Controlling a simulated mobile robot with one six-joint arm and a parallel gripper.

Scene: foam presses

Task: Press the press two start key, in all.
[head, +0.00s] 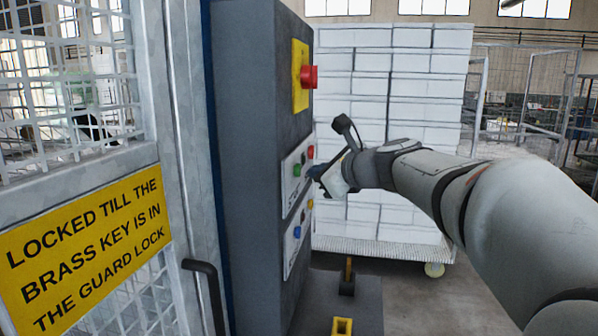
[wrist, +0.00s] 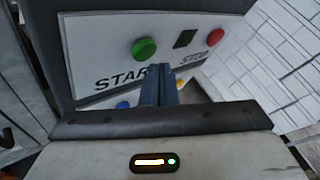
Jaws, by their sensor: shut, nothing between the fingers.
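A grey control cabinet (head: 250,130) carries an upper panel (head: 287,187) and a lower panel. The green key (head: 297,170) on the upper panel also shows in the wrist view (wrist: 143,49), above the word START. A red key (wrist: 215,37) sits to its right, above STOP. I cannot read a press number on either panel. My gripper (head: 314,172) is shut and empty, close in front of the upper panel. In the wrist view its fingertips (wrist: 161,68) appear just below and right of the green key; contact cannot be told.
The lower panel has a blue key (head: 297,232) and a yellow one (head: 310,203). A red mushroom button (head: 309,77) on a yellow plate sits above. A mesh guard door with a yellow sign (head: 85,255) stands left. A stack of white blocks (head: 400,90) stands behind my gripper.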

